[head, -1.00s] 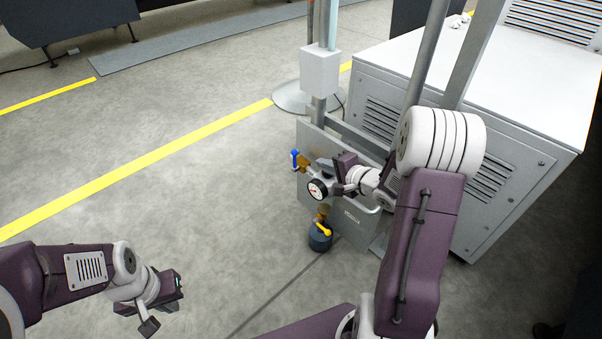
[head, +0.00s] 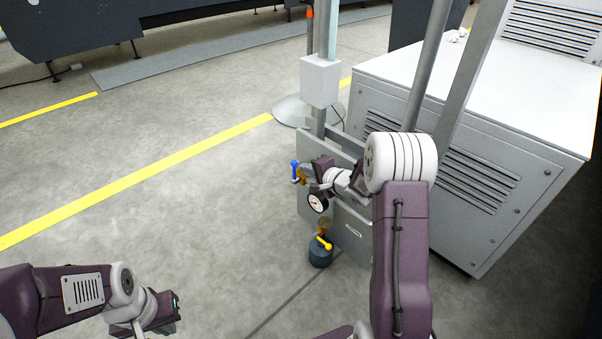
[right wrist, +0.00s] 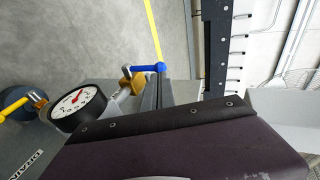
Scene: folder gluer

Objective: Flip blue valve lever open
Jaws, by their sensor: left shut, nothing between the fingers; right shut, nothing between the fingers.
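The blue valve lever (head: 295,170) stands upright on a brass valve (head: 302,178) at the left end of the panel's air line. In the right wrist view the blue lever (right wrist: 147,68) sticks out sideways beside the brass body (right wrist: 132,84). My right gripper (head: 311,180) is shut and empty, close to the right of the valve and above the gauge. Whether it touches the valve cannot be told; its fingertips are small and partly hidden. My left gripper (head: 172,312) is shut and empty, low at the left over the floor, far from the valve.
A round pressure gauge (head: 317,203) sits just below my right gripper. Under it hangs a dark bowl (head: 321,255) with a yellow lever (head: 324,243). A grey panel (head: 352,222) and white cabinet (head: 470,110) stand right. The floor left of the valve is clear.

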